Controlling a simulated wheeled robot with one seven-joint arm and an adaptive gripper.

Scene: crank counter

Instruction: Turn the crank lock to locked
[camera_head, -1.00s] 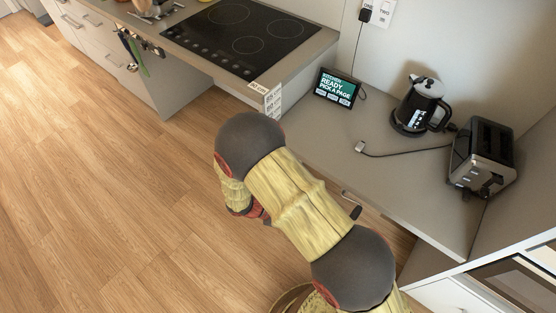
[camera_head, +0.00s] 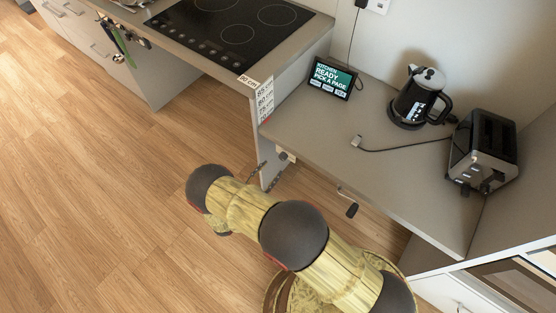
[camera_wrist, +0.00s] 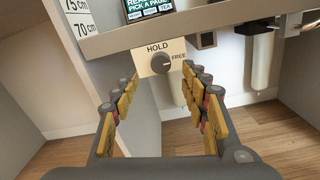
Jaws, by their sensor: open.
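The crank lock is a round dark knob (camera_wrist: 161,63) on a pale plate marked HOLD at the top and FREE at the right, below the counter's front edge. Its pointer mark appears turned right, toward FREE. The plate (camera_head: 287,155) is small in the head view. My gripper (camera_wrist: 162,78) is open and empty, with its fingers at either side of the knob in the wrist view, short of it and apart from it. In the head view, my arm hides most of the gripper. The crank handle (camera_head: 350,208) hangs under the counter edge, right of the plate.
The lower counter (camera_head: 330,145) holds a tablet (camera_head: 332,78), a kettle (camera_head: 417,98), a toaster (camera_head: 482,150) and a cable (camera_head: 395,149). A panel with height labels (camera_head: 264,103) stands left of the lock. The floor (camera_head: 120,200) in front is clear.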

